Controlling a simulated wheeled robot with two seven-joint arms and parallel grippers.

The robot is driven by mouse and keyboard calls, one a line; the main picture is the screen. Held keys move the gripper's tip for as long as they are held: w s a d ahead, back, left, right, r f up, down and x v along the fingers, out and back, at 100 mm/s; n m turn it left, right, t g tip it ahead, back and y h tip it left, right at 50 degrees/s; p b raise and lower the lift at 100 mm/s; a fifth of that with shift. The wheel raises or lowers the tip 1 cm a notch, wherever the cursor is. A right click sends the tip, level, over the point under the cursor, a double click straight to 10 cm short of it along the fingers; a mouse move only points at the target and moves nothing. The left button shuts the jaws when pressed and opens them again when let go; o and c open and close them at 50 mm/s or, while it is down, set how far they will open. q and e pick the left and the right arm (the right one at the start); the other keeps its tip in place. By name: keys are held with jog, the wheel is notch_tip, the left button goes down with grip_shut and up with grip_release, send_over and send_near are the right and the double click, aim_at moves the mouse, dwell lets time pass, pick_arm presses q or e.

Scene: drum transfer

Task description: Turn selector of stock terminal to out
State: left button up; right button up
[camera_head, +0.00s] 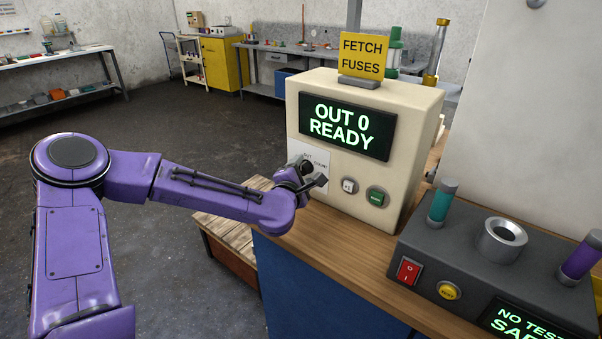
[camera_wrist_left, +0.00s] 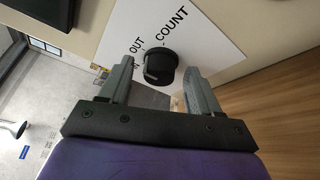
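The stock terminal (camera_head: 410,115) is a cream box on the wooden bench, with a screen (camera_head: 347,130) reading "OUT 0 READY". Its selector (camera_wrist_left: 160,67) is a round black knob on a white label plate (camera_wrist_left: 185,35) marked OUT, COUNT and a partly hidden third word. The knob's light pointer mark lies toward the OUT side in the left wrist view. My left gripper (camera_wrist_left: 160,85) is open, its fingers on either side of the knob and apart from it. My right gripper is not in view.
A white button (camera_head: 349,186) and a green button (camera_head: 376,197) sit right of the selector. A yellow "FETCH FUSES" sign (camera_head: 362,55) stands on top. A dark tester box (camera_head: 490,265) with a red switch (camera_head: 408,271) stands on the bench (camera_head: 345,240) at right.

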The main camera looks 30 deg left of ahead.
pick_arm(q)
jog(key=shift+s, duration=0.1)
jog(key=v, duration=1)
jog(key=shift+s+b, duration=0.15)
jog(key=shift+b, duration=0.25)
jog(key=shift+d, duration=0.1)
